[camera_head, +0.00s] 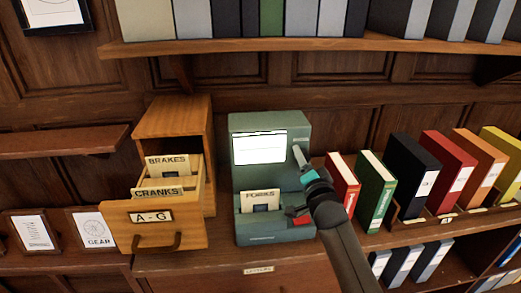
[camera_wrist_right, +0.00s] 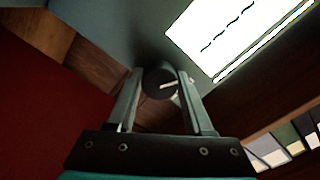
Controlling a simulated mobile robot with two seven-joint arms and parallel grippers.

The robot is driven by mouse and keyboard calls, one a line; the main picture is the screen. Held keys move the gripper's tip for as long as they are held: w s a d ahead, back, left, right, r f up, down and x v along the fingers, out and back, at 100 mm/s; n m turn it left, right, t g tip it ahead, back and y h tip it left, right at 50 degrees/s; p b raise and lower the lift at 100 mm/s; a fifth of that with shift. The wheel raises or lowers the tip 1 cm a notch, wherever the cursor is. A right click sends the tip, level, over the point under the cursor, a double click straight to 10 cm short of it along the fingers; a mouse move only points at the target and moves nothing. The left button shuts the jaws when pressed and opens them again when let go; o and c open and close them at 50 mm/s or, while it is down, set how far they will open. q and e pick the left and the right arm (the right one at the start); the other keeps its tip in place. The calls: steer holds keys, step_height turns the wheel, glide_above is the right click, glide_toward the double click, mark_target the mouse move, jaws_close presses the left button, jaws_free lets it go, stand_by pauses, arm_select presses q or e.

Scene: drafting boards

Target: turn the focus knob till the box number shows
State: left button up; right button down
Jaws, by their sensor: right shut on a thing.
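A grey-green reader (camera_head: 270,122) stands on the wooden cabinet, with a bright white screen (camera_head: 260,148) on its front. In the right wrist view the screen (camera_wrist_right: 238,32) shows a dark wavy streak, with no readable number. A card marked FORKS (camera_head: 260,200) sits in the reader's lower front. My right gripper (camera_head: 298,156) is at the reader's right side. Its two fingers (camera_wrist_right: 160,88) are shut on the knob from both sides. In the head view the knob is hidden.
A wooden card box (camera_head: 174,122) with its A-G drawer (camera_head: 152,219) pulled out stands left of the reader. Upright red (camera_head: 343,182) and green (camera_head: 373,190) binders stand close right of my arm. A shelf (camera_head: 300,46) of binders runs above.

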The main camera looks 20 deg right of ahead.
stand_by(0.4)
steer(key=n+p, duration=0.1)
steer(key=n, duration=0.2)
stand_by(0.6)
steer(key=shift+c, duration=1.4)
jaws_free()
